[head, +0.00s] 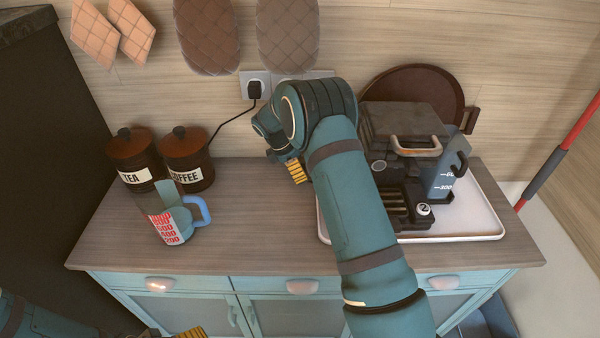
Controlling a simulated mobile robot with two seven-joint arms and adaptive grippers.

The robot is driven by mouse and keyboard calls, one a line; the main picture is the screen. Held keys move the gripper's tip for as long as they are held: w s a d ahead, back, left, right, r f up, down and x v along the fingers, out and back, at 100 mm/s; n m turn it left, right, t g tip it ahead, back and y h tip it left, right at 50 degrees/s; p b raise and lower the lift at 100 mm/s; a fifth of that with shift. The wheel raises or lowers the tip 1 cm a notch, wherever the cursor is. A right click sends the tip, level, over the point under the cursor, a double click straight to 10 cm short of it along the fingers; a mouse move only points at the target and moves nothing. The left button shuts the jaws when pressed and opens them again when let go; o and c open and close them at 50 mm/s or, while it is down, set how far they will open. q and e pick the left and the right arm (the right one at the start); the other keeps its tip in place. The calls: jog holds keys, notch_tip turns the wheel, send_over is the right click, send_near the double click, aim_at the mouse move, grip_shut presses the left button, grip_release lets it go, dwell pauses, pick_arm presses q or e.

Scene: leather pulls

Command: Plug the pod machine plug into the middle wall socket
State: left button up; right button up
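The pod machine (405,122) is dark grey with a copper handle and stands on a white tray at the right. The left wall socket (246,78) has a black plug (254,89) in it, whose cord runs down left behind the canisters. Another pale socket plate (318,74) shows to its right, mostly hidden behind my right arm. My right gripper (297,170) is over the counter, left of the pod machine; its yellow pads show, but its opening is hidden. No pod machine plug can be made out. My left gripper (190,333) is barely in view at the bottom edge.
Tea (134,158) and coffee (187,160) canisters stand at the back left, with a measuring jug (170,222) in front. A white tray (470,225) lies under the machine. A round brown tray (425,85) leans behind it. The counter's front middle (260,250) is clear.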

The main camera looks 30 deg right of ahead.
jog(key=shift+d+f, duration=0.25)
jog(key=shift+f, duration=0.45)
jog(key=shift+s, duration=0.1)
jog(key=c, duration=1.2)
jog(key=shift+r, duration=0.1)
